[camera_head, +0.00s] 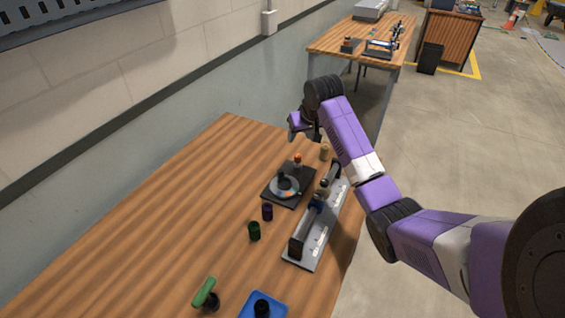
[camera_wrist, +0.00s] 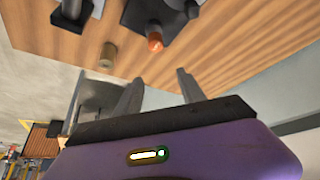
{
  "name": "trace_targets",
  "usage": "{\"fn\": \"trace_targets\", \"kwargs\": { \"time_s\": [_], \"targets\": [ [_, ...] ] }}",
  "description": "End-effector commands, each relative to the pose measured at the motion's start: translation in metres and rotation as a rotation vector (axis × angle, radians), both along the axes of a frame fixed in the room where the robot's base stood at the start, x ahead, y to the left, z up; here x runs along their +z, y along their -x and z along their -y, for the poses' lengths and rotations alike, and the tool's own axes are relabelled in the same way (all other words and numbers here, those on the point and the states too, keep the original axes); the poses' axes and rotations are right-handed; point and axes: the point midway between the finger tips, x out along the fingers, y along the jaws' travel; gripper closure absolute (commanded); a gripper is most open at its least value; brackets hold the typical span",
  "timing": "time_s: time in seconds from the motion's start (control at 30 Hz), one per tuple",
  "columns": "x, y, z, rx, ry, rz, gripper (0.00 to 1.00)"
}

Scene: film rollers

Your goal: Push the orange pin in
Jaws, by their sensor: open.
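The orange pin (camera_head: 298,157) stands upright at the back edge of a dark square base (camera_head: 270,196) with a round grey dial (camera_head: 285,187). In the wrist view the orange pin's round end (camera_wrist: 154,42) shows just beyond the fingertips. My gripper (camera_head: 297,125) hangs near the table's far end, behind the pin and apart from it. In the wrist view my gripper (camera_wrist: 159,82) has its two fingers spread with nothing between them. How far the pin stands out of its seat is too small to tell.
A tan cylinder (camera_head: 324,151) stands right of the pin. A long grey roller device (camera_head: 304,252) lies along the table's right side. The table's left side is clear.

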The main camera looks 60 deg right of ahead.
Motion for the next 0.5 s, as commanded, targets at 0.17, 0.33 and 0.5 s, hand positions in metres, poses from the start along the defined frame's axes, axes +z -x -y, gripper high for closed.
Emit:
{"fn": "trace_targets", "kwargs": {
  "time_s": [0.17, 0.33, 0.5],
  "targets": [
    [-0.015, 0.02, -0.013, -0.014, -0.074, -0.085, 0.53],
    [-0.028, 0.019, -0.012, -0.019, -0.084, -0.098, 0.53],
    [-0.052, 0.011, -0.005, -0.02, -0.083, -0.097, 0.53]
  ]
}}
